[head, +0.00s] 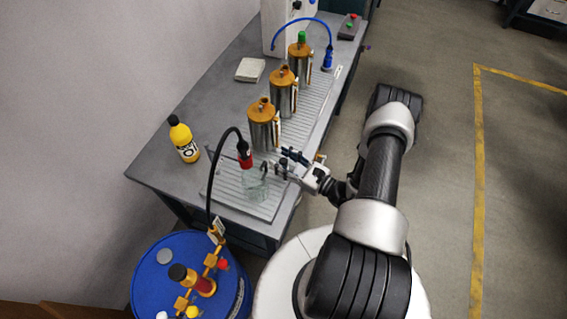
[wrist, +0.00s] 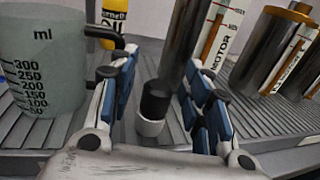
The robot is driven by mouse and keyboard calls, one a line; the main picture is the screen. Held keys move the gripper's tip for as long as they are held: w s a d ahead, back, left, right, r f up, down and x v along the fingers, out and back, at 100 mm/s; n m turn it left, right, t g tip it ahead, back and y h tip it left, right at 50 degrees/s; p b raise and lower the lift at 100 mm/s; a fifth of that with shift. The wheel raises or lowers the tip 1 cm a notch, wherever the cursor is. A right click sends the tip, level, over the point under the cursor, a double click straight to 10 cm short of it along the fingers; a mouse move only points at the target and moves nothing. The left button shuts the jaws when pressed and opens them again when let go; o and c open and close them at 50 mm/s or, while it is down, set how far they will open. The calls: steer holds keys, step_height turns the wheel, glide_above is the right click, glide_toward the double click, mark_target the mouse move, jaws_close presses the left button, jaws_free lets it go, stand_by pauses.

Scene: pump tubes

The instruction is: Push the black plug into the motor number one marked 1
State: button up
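A black plug with a white lower part (wrist: 153,105) stands upright on the ribbed tray in the wrist view. My gripper (wrist: 158,78) is open, its blue-padded fingers on either side of the plug with gaps to both. My gripper also shows in the head view (head: 283,161), low over the front of the tray; I cannot make out the plug there. Three metal motors with golden tops stand in a row: near (head: 264,124), middle (head: 283,93) and far (head: 299,61), the far one with a green plug on top. A motor (wrist: 181,45) rises behind the plug; its number is not readable.
A clear beaker (head: 256,185) stands left of my gripper, close to it in the wrist view (wrist: 40,75). A black hose with a red connector (head: 245,160) arches from the blue barrel (head: 240,285). A yellow bottle (head: 184,142) stands on the table's left.

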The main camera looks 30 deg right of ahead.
jaws_close()
stand_by(0.3)
